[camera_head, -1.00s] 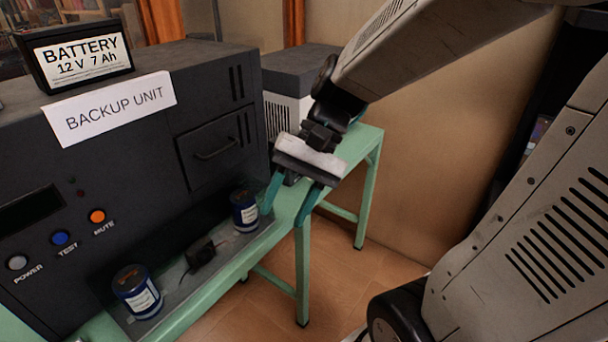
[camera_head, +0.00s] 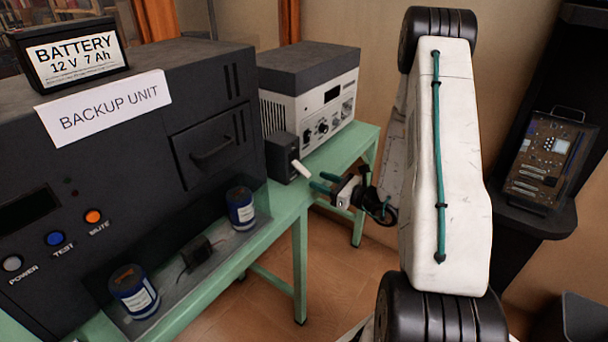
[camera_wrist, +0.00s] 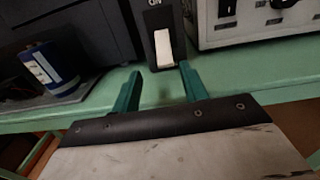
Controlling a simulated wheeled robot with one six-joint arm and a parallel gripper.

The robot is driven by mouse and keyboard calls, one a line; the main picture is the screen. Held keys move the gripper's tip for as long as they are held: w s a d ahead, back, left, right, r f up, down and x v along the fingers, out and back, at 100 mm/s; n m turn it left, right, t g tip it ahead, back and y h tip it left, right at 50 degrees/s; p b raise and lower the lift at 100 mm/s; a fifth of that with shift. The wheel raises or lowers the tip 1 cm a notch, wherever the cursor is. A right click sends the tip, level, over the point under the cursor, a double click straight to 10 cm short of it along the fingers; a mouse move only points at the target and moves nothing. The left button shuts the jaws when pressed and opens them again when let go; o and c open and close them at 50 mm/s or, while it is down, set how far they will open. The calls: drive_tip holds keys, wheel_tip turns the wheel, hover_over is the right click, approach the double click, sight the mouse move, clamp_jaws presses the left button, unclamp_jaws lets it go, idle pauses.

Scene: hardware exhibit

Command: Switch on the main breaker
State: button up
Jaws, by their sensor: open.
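The breaker is a small dark box (camera_head: 281,158) on the green bench, beside the backup unit. Its white lever (camera_head: 301,169) sticks out from the front and tilts slightly downward. In the wrist view the white lever (camera_wrist: 163,48) lies below an "ON" label on the dark box. My gripper (camera_head: 315,181) is open and empty, with its teal fingers pointing at the breaker. In the wrist view the fingertips (camera_wrist: 160,70) stand to either side of the lever's lower end, seemingly a little short of it. Contact cannot be told.
The black backup unit (camera_head: 150,110) stands left, with blue cans (camera_head: 241,208) on the bench in front of it. A white instrument with knobs (camera_head: 325,105) is just right of the breaker. The green bench edge (camera_head: 285,215) lies below. A circuit board (camera_head: 548,155) is at the far right.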

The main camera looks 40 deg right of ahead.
sight(304, 173)
drive_tip(key=x, duration=0.7)
drive_tip(key=shift+w+d+f, duration=0.2)
drive_tip(key=shift+w+f, duration=0.1)
drive_tip(key=shift+w, duration=0.1)
clamp_jaws()
